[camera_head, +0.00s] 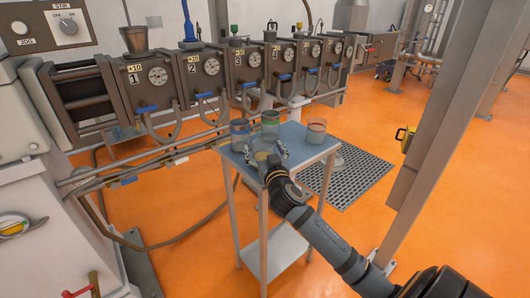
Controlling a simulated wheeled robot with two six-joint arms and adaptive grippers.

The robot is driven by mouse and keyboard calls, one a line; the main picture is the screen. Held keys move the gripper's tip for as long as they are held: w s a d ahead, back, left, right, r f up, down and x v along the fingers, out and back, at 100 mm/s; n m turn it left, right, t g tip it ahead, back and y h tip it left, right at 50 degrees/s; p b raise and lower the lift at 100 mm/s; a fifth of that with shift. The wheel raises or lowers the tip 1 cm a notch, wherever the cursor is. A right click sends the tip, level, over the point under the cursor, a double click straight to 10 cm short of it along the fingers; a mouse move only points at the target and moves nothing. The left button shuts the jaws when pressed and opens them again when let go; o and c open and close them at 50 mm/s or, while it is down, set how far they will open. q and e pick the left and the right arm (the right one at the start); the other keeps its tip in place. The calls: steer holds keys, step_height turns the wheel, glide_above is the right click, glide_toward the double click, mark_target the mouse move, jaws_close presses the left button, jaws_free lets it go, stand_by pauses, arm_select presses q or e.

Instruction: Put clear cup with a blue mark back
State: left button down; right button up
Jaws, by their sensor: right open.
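The clear cup with a blue mark (240,131) stands upright at the left back of the small blue-topped table (306,150). My right gripper (266,153) is over the front of the table, its fingers open. A cup with a yellowish mark (262,157) shows between or just behind the fingers; I cannot tell if they touch it. The blue-marked cup is behind and to the left of the fingers, apart from them. My left gripper is not in view.
A green-marked cup (270,123) stands at the back middle of the table and a reddish-marked cup (316,129) at the right. A row of numbered machine units (150,82) with pipes runs behind. A grey post (424,135) rises at the right.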

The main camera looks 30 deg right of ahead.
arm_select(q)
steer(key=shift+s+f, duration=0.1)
arm_select(e)
steer(key=r+v, duration=0.1)
steer(key=v, duration=1.1)
steer(key=shift+f, duration=0.4)
